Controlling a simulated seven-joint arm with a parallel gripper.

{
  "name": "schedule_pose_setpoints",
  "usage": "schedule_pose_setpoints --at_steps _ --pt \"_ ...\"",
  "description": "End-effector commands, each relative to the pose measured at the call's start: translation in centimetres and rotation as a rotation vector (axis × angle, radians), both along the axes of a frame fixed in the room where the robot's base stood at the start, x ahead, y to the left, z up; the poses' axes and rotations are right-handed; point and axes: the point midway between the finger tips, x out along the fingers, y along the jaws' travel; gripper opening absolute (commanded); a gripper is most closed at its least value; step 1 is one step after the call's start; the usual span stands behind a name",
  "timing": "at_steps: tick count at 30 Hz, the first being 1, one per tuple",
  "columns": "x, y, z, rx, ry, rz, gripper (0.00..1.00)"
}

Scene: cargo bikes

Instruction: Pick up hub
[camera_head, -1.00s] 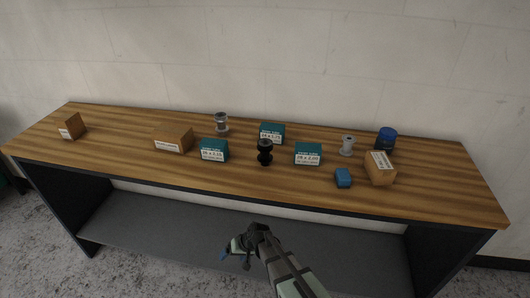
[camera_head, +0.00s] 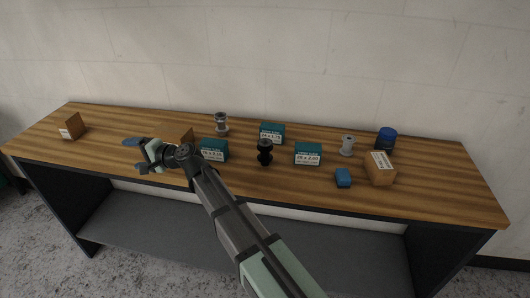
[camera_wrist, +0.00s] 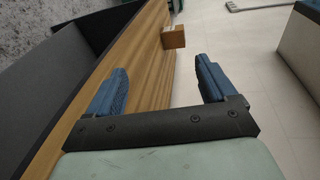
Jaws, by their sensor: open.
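Three hub-like parts stand on the wooden bench. A black hub (camera_head: 265,152) is near the middle, between teal boxes. A silver-grey hub (camera_head: 221,125) stands further back on the left, and a pale silver hub (camera_head: 347,145) stands on the right. My gripper (camera_head: 137,155) is over the left part of the bench, left of all the hubs. Its blue fingers are apart with nothing between them, as the wrist view (camera_wrist: 160,80) also shows. No hub shows in the wrist view.
Teal boxes (camera_head: 307,154) stand close to the black hub. A brown box (camera_head: 381,168), blue block (camera_head: 343,178) and blue jar (camera_head: 386,138) stand at right. Another brown box (camera_head: 72,127) is far left. The wall is behind.

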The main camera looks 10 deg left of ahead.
Motion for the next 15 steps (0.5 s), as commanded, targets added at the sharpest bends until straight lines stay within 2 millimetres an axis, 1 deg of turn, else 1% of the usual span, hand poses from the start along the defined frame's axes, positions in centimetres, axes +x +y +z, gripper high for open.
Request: schedule_pose_setpoints --at_steps 1,2,3,5,6,8,9,10,12,14,15 --pt "1.2 -2.5 2.2 0.051 0.09 -0.048 0.84" --pt "1.9 -3.7 3.3 0.08 0.149 -0.072 0.84" --pt "2.9 -5.3 4.7 0.12 0.229 -0.103 0.84" --pt "4.3 -7.9 6.2 0.175 0.345 -0.143 0.84" --pt "5.2 -9.5 7.0 0.208 0.417 -0.166 0.84" --pt "6.4 -12.0 7.7 0.25 0.518 -0.195 0.84" --pt "7.2 -13.6 7.9 0.274 0.581 -0.212 0.84" --pt "7.7 -14.7 7.9 0.289 0.628 -0.224 0.84" --pt "9.0 -17.5 7.8 0.321 0.728 -0.248 0.84" --pt "9.9 -19.8 7.4 0.345 0.811 -0.267 0.84" --pt "10.5 -21.3 7.1 0.361 0.863 -0.28 0.84"
